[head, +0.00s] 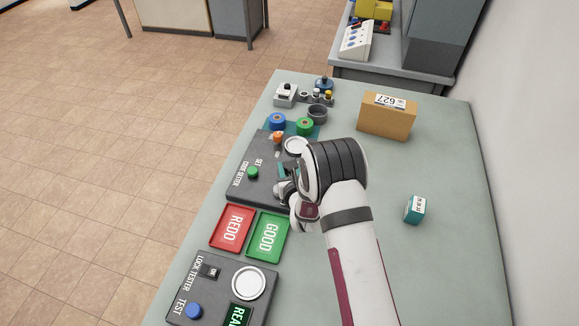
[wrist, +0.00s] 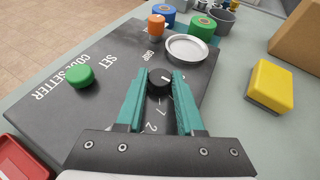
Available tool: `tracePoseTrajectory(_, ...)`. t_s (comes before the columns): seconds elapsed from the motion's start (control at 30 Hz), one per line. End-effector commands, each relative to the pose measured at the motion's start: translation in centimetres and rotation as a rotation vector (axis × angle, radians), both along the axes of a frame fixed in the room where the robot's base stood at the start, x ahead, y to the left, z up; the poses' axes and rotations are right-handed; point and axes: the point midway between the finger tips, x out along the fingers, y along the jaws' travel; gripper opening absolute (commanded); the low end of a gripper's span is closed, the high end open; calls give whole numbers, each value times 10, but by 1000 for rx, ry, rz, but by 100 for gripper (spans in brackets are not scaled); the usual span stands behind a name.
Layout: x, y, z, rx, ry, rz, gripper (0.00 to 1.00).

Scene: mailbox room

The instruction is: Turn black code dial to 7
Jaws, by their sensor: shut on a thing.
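The black code dial (wrist: 160,80) sits on the dark code setter panel (wrist: 110,118). My gripper (wrist: 160,88) has its teal fingers on either side of the dial and is shut on it. A white mark shows on top of the dial. In the head view my gripper (head: 284,178) is over the panel (head: 250,187), and my wrist hides the dial. A green SET button (wrist: 80,76) is left of the dial.
A silver round dish (wrist: 187,48), an orange knob (wrist: 156,26) and a yellow block (wrist: 270,86) stand near the fingers. Red REDO (head: 232,228) and green GOOD (head: 268,238) trays lie in front. A cardboard box (head: 386,120) and teal box (head: 415,209) stand right.

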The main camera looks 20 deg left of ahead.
Motion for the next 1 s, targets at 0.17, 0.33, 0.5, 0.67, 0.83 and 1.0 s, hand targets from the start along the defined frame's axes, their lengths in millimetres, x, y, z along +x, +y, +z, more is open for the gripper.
tracePoseTrajectory(0.17, -1, 4, 0, 2, 0, -102, 0)
tracePoseTrajectory(0.33, -1, 5, 0, 3, -1, -174, 0)
tracePoseTrajectory(0.5, 0, 5, 0, 3, -2, -213, 0)
tracePoseTrajectory(0.67, 0, 5, 1, 4, -2, -228, 0)
tracePoseTrajectory(0.83, 0, 5, 1, 3, -3, -230, 0)
tracePoseTrajectory(1.0, 0, 5, 1, 4, -4, -230, 0)
